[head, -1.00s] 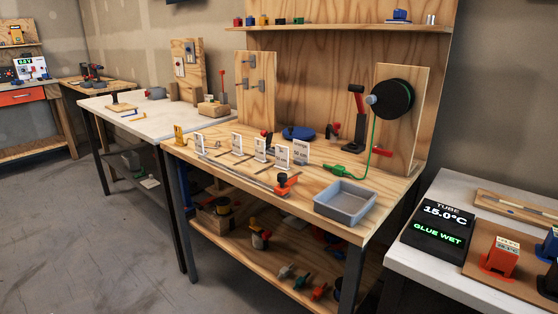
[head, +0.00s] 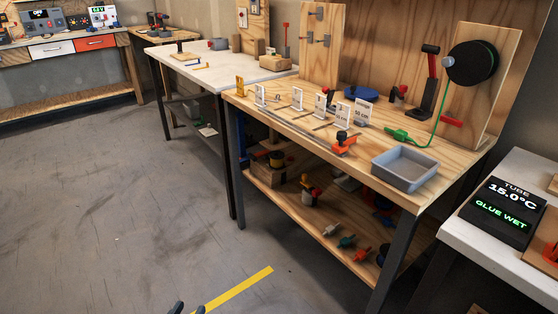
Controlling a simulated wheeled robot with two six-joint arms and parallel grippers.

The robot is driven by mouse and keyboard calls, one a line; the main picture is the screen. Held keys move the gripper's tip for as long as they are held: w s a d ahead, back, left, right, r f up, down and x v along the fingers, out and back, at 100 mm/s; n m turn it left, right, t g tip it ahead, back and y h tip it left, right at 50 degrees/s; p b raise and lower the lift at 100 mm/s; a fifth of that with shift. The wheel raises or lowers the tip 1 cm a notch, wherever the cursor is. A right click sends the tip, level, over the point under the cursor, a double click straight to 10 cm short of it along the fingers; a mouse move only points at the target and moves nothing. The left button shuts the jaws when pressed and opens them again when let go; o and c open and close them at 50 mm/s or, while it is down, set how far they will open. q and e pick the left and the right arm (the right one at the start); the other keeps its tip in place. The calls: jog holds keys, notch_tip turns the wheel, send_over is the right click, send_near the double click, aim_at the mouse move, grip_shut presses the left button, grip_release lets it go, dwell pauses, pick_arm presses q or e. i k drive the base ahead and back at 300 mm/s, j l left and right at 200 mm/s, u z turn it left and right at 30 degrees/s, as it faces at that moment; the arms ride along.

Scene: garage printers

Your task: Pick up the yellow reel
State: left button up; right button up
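No thing shows clearly as a yellow reel. My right gripper is out of view.
The wooden workbench (head: 400,205) holds a grey tray (head: 404,168), several white cards and a large black reel (head: 472,62) on an upright board. A white table (head: 218,66) stands left of it. The grey floor in front is clear, with a yellow stripe (head: 240,289).

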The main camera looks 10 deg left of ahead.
aim_at(277, 156)
jog(key=i+j+z, duration=0.1)
jog(key=z, duration=0.35)
jog(key=i+j+z, duration=0.1)
jog(key=j+z, duration=0.2)
jog(key=z, duration=0.2)
jog(key=i+j+z, duration=0.1)
jog(key=j, duration=0.3)
jog(key=i+j, duration=0.2)
jog(key=j, duration=0.2)
jog(key=i+j+z, duration=0.15)
jog(key=j, duration=0.2)
jog(key=i+j, duration=0.15)
jog(key=j, duration=0.3)
jog(key=i+j+z, duration=0.15)
jog(key=j, duration=0.25)
